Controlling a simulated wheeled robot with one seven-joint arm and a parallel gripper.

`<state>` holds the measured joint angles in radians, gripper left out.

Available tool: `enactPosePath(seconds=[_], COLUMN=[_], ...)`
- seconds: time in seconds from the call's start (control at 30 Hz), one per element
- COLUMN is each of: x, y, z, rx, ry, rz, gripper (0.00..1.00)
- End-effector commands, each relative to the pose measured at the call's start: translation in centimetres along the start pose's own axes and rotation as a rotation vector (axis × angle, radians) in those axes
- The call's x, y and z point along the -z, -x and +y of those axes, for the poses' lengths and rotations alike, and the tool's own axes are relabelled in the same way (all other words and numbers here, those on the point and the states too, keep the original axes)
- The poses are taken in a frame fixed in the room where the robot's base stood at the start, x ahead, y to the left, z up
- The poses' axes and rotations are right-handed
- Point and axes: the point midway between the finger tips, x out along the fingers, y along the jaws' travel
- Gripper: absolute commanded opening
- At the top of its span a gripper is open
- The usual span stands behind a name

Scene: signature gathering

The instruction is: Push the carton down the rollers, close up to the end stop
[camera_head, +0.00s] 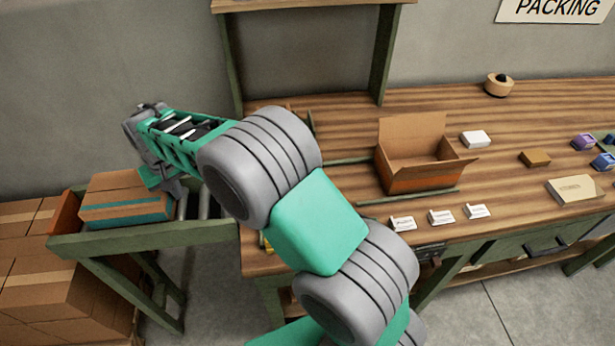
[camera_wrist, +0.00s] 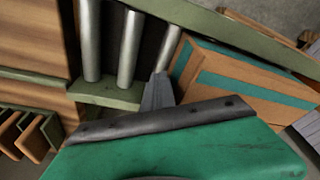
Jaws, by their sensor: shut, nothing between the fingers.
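The carton (camera_head: 126,198), brown with a teal band, lies on the roller conveyor at the left. It also shows in the wrist view (camera_wrist: 240,88), just right of my fingers. The orange-brown end stop (camera_head: 66,214) stands at the conveyor's far left end. The carton's left side is close to it; I cannot tell whether they touch. My gripper (camera_head: 177,188) is shut and empty, at the carton's right end. In the wrist view my fingers (camera_wrist: 157,92) point down at the rollers beside the carton, touching it or very near. My arm hides part of the conveyor.
Bare rollers (camera_wrist: 130,48) lie between my fingers and the wooden bench (camera_head: 340,195). Green rails (camera_head: 150,240) edge the conveyor. Stacked cartons (camera_head: 30,285) stand beyond the rails at left. An open box (camera_head: 415,172), white cards and small items are on the bench.

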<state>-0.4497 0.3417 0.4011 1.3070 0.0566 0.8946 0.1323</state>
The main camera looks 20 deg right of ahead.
Motion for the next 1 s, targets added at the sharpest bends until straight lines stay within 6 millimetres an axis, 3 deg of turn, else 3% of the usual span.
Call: enactPosePath(seconds=[0.8, 1.0], x=[4.5, 4.1], y=[-0.8, -0.9], z=[-7.9, -7.2], rx=[0.0, 0.0], ry=[0.002, -0.001], rz=[0.001, 0.001], gripper=[0.0, 0.0])
